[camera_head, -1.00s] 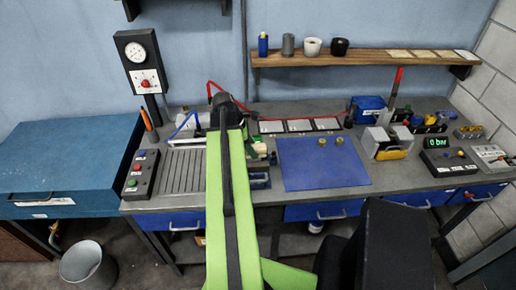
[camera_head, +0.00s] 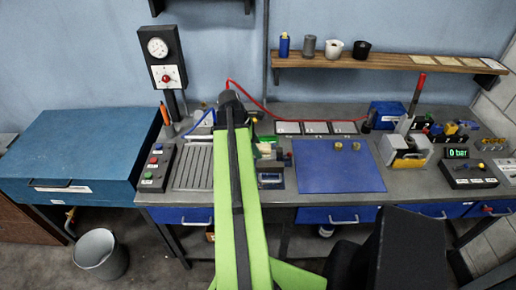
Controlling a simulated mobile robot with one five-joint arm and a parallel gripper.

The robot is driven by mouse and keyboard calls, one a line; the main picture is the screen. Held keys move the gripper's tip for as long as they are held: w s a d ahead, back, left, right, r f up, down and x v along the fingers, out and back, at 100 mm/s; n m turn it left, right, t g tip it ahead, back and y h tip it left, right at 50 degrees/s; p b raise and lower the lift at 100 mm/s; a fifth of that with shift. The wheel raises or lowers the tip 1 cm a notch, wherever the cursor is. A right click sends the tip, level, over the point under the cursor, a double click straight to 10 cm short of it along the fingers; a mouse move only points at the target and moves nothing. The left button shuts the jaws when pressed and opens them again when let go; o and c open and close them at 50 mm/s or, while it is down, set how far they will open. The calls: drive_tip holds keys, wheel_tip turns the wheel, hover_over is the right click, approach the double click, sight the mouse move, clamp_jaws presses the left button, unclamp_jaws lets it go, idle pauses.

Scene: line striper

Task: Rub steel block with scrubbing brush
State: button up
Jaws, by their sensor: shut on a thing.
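My green arm (camera_head: 236,190) reaches forward over the workbench and ends in a black joint (camera_head: 231,104). My gripper is hidden behind this arm, so its jaws and anything in them cannot be seen. Just right of the arm, a small vise-like fixture (camera_head: 270,180) stands on the bench, with small green and brownish parts (camera_head: 265,150) behind it. I cannot make out the steel block or the scrubbing brush; the arm covers part of this area.
A blue mat (camera_head: 338,175) with two small brass pieces lies right of the arm. A ribbed grey plate (camera_head: 190,175) and a button box (camera_head: 158,167) lie left. A red hose (camera_head: 275,112) runs behind. A gauge post (camera_head: 163,58) stands at the back left.

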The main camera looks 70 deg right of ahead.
drive_tip(key=shift+r+p, duration=2.75)
drive_tip(key=shift+r, duration=0.2)
wheel_tip(320, 180, up, 3)
drive_tip(key=p, duration=0.3)
drive_tip(key=shift+r, duration=0.1)
